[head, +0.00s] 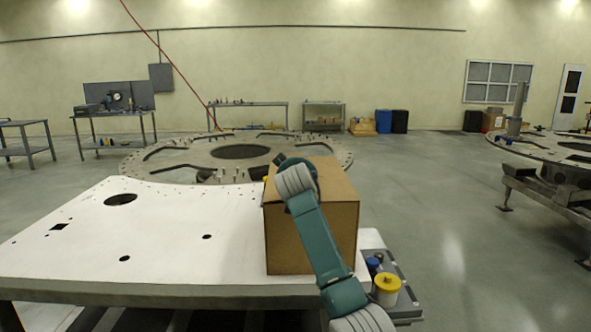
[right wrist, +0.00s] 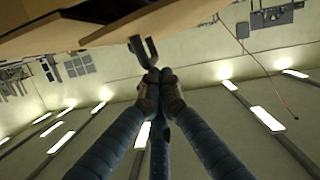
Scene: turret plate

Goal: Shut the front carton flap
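A brown cardboard carton (head: 284,245) stands on the white table at its right end. Its top (head: 338,180) looks mostly covered by cardboard; I cannot tell the front flap apart there. My right arm crosses the carton's front face, and its wrist is over the left part of the top, hiding much of it. In the right wrist view the fingers of my right gripper (right wrist: 158,82) are together at the tips with nothing visible between them. Brown cardboard-coloured surfaces (right wrist: 110,32) lie just beyond them; contact is unclear. My left gripper is not in view.
The white table (head: 160,240) has holes and is clear left of the carton. A grey tray with a yellow-topped can (head: 387,284) is at the right edge. A round turret plate (head: 185,158) lies behind. A grey forked part (right wrist: 143,52) is near the fingertips.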

